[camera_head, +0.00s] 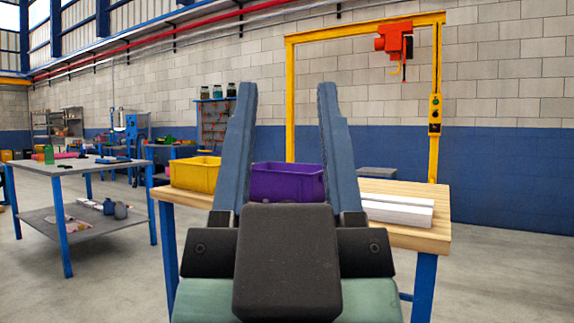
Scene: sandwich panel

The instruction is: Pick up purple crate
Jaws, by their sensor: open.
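The purple crate (287,181) stands on a wooden-topped table (425,236) with blue legs. It shows between the two fingers of my gripper (287,92). Its lower front is hidden behind the gripper's dark body, and its left end is partly covered by the left finger. My gripper is open, with its two blue-grey fingers pointing up in the picture and nothing between them that I can see held. The gripper is in front of the crate, nearer the camera; I cannot tell the exact distance.
A yellow crate (193,174) stands just left of the purple crate. White blocks (398,210) lie at the table's right. A yellow hoist frame (436,140) rises behind. Another blue-legged table (62,168) with small objects stands left. Open floor lies between the tables.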

